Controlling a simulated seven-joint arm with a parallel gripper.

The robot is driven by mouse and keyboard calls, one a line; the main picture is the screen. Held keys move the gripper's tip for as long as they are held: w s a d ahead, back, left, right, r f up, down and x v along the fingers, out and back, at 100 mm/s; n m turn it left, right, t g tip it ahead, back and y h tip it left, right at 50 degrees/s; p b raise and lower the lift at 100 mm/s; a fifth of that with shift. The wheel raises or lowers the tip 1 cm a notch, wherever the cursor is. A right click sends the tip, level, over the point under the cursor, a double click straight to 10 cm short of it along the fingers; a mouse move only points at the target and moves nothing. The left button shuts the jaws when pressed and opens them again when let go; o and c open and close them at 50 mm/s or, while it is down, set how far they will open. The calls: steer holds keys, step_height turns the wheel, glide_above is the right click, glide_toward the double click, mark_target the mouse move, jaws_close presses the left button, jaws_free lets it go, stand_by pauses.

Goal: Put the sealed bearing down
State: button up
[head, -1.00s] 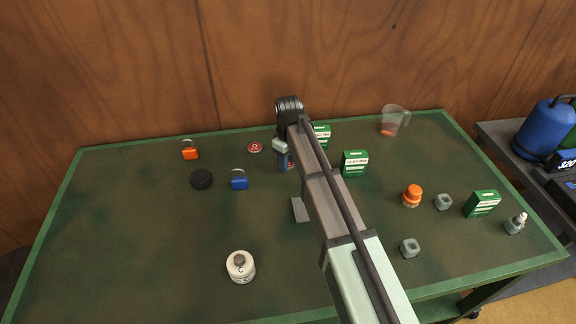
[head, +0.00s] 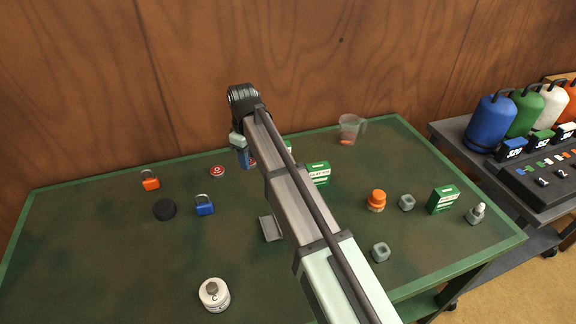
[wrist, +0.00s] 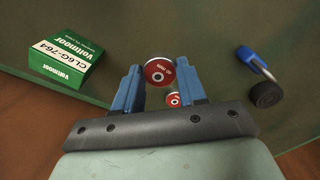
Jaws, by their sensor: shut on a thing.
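My gripper (wrist: 160,80) has blue fingers and is shut on a sealed bearing (wrist: 160,70), a disc with a red lettered face and a silvery rim. In the head view, my gripper (head: 246,158) is near the back of the green table (head: 110,270), mostly behind my arm, with a bit of the bearing's red face (head: 252,162) showing. How far the bearing is above the table is hard to tell. A second red-faced disc (head: 217,171) lies on the table to the left; it also shows in the wrist view (wrist: 172,99).
A blue padlock (head: 204,205), black puck (head: 164,210) and orange padlock (head: 150,181) lie left. A green-white box (head: 318,174) and clear jug (head: 351,129) stand right of my gripper. A white container (head: 214,294) stands in front.

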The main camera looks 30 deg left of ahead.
steer(key=w+d+m, duration=0.2)
steer(key=w+d, duration=0.9)
steer(key=d, duration=0.1)
steer(key=n, duration=0.3)
glide_above(351, 172)
steer(key=shift+f, duration=4.75)
steer(key=shift+f, duration=0.15)
steer(key=o, duration=1.1)
steer(key=shift+r, duration=0.2)
step_height(351, 172, up, 12)
steer(key=shift+w, duration=0.1)
